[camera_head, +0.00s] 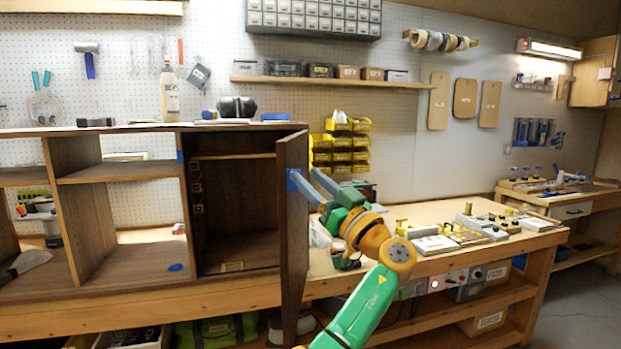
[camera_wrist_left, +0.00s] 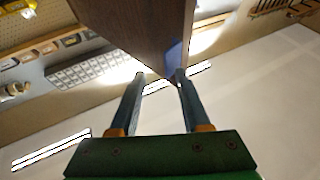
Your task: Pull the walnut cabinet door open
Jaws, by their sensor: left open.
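The walnut cabinet door (camera_head: 293,235) stands swung out from the cabinet, seen nearly edge-on, with the dark compartment (camera_head: 235,215) exposed. My left gripper (camera_head: 303,176) is at the upper part of the door's free edge, its arm coming in on the right side of the door. In the left wrist view, the two fingers (camera_wrist_left: 159,76) are apart, and the door (camera_wrist_left: 130,28) rises just beyond the tips. A blue patch (camera_wrist_left: 172,54) shows on the door near the right fingertip. Whether a finger touches the door is unclear. My right gripper is out of view.
Open shelves (camera_head: 120,170) lie left of the door. A bottle (camera_head: 169,92) and ear defenders (camera_head: 238,107) stand on the cabinet top. Yellow bins (camera_head: 340,152) and bench items (camera_head: 470,230) are to the right. Open space lies in front of the compartment.

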